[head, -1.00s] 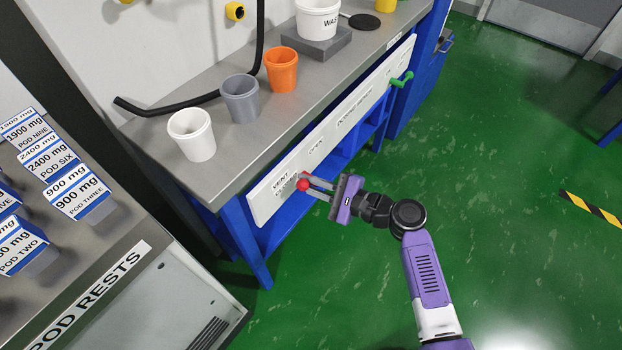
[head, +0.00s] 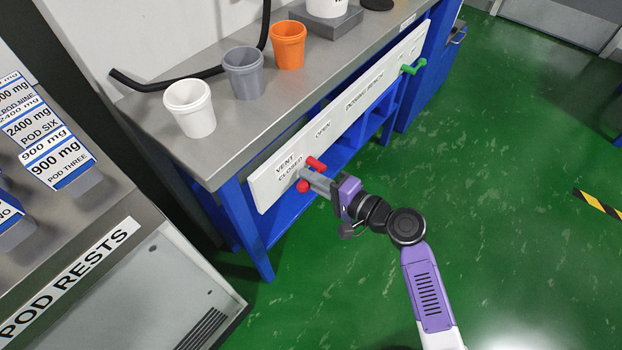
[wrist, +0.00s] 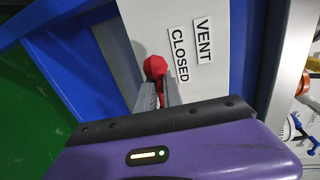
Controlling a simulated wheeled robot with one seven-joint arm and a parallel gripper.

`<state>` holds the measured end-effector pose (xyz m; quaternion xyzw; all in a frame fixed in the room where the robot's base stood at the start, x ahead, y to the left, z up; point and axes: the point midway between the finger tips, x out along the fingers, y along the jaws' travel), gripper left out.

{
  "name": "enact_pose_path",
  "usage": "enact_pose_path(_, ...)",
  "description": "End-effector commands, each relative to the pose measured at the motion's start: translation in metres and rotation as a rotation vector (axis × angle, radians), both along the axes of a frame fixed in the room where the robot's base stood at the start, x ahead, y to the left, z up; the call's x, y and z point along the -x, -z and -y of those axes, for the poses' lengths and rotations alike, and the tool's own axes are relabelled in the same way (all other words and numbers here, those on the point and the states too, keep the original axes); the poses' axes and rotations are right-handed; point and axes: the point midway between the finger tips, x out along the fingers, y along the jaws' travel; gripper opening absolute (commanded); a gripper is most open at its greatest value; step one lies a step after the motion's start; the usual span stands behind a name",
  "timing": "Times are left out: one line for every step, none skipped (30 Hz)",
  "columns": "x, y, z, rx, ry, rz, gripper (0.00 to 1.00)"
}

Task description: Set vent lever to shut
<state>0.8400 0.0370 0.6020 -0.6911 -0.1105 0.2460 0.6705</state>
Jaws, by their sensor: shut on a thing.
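The red vent lever (head: 316,163) is on the white front panel of the bench, by the "VENT" and "CLOSED" labels (head: 289,166). In the head view its red parts show on both sides of my gripper's fingers. My gripper (head: 308,178) is shut on the lever. In the wrist view the red lever end (wrist: 155,68) sits at the tips of my gripper's fingers (wrist: 159,92), beside the "CLOSED" label. The fingers hide the lever's middle, so its exact angle is hard to tell.
The white panel (head: 350,113) also has an "OPEN" label right of the lever and a green handle (head: 414,67) farther right. White (head: 190,108), grey (head: 244,73) and orange (head: 288,46) cups stand on the bench above. A pod rest counter (head: 150,260) is at left.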

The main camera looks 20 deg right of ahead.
Motion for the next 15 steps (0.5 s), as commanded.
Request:
enact_pose_path(0.0041,0.0009,-0.0137,0.005,-0.032,0.004,0.00)
enact_pose_path(0.0041,0.0011,-0.0137,0.010,-0.032,0.006,0.00)
enact_pose_path(0.0041,0.0013,-0.0136,0.016,-0.031,0.010,0.00)
enact_pose_path(0.0041,0.0014,-0.0135,0.019,-0.032,0.011,0.00)
enact_pose_path(0.0041,0.0016,-0.0135,0.022,-0.031,0.013,0.00)
enact_pose_path(0.0043,0.0017,-0.0135,0.025,-0.031,0.014,0.00)
enact_pose_path(0.0043,0.0018,-0.0135,0.027,-0.031,0.015,0.00)
enact_pose_path(0.0043,0.0019,-0.0135,0.028,-0.032,0.015,0.00)
enact_pose_path(0.0044,0.0021,-0.0135,0.029,-0.031,0.016,0.00)
enact_pose_path(0.0045,0.0021,-0.0135,0.029,-0.031,0.016,0.00)
enact_pose_path(0.0045,0.0022,-0.0135,0.029,-0.031,0.015,0.00)
enact_pose_path(0.0045,0.0024,-0.0135,0.029,-0.031,0.015,0.00)
enact_pose_path(0.0045,0.0025,-0.0135,0.029,-0.031,0.015,0.00)
enact_pose_path(0.0046,0.0026,-0.0135,0.029,-0.031,0.015,0.00)
enact_pose_path(0.0047,0.0027,-0.0135,0.028,-0.031,0.014,0.00)
